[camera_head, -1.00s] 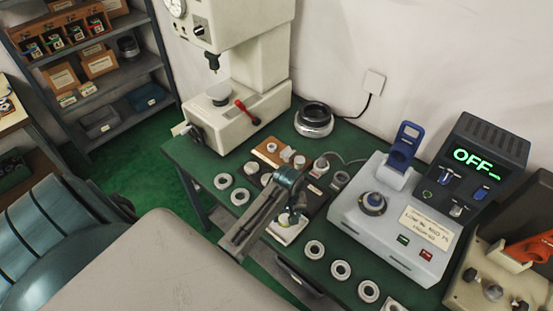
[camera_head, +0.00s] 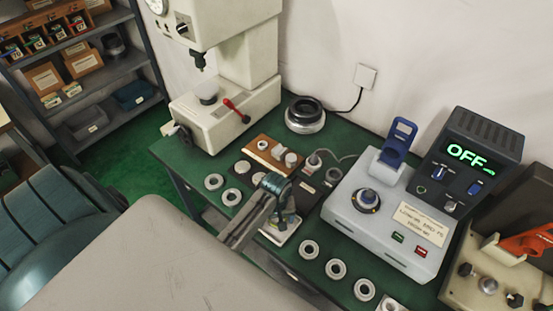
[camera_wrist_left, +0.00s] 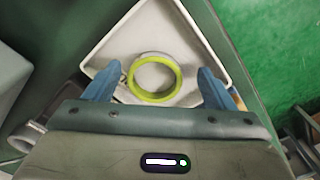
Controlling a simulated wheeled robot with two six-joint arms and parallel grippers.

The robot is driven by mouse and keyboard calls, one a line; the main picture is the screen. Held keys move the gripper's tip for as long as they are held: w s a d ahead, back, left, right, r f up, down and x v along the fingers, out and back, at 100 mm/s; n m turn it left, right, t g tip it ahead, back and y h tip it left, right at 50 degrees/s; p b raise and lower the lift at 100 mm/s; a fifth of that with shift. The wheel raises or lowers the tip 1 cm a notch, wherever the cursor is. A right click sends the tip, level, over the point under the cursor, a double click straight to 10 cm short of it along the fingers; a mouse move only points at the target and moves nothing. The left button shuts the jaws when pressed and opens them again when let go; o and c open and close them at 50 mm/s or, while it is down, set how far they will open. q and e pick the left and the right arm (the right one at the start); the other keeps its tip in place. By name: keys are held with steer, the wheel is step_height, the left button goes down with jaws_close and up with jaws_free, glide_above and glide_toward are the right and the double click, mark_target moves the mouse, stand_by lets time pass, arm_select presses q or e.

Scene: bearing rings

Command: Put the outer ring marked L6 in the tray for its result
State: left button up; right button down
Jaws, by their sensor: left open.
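A ring with a yellow-green face (camera_wrist_left: 155,78) lies in a small white tray (camera_wrist_left: 118,52) in the left wrist view; I cannot read a mark on it. The tray also shows in the head view (camera_head: 270,238), on the green bench below my left gripper (camera_head: 284,222). In the left wrist view the left gripper (camera_wrist_left: 160,82) is open, with one blue finger on each side of the ring and gaps between. In the head view the gripper and wrist partly cover tray and ring. My right gripper is not in view.
Several plain rings lie along the bench front (camera_head: 336,269) and at its left (camera_head: 214,182). A grey tester (camera_head: 404,225) with an "OFF" display stands to the right, a cream press (camera_head: 225,115) behind left. A dark round part (camera_head: 305,115) sits at the back.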

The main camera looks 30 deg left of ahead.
mark_target(276, 221)
arm_select(q)
steer(key=shift+w, duration=0.25)
steer(key=shift+a+r+b, duration=0.1)
steer(key=shift+r+b, duration=0.2)
steer(key=shift+r, duration=0.15)
step_height(276, 221, up, 11)
steer(key=b, duration=0.2)
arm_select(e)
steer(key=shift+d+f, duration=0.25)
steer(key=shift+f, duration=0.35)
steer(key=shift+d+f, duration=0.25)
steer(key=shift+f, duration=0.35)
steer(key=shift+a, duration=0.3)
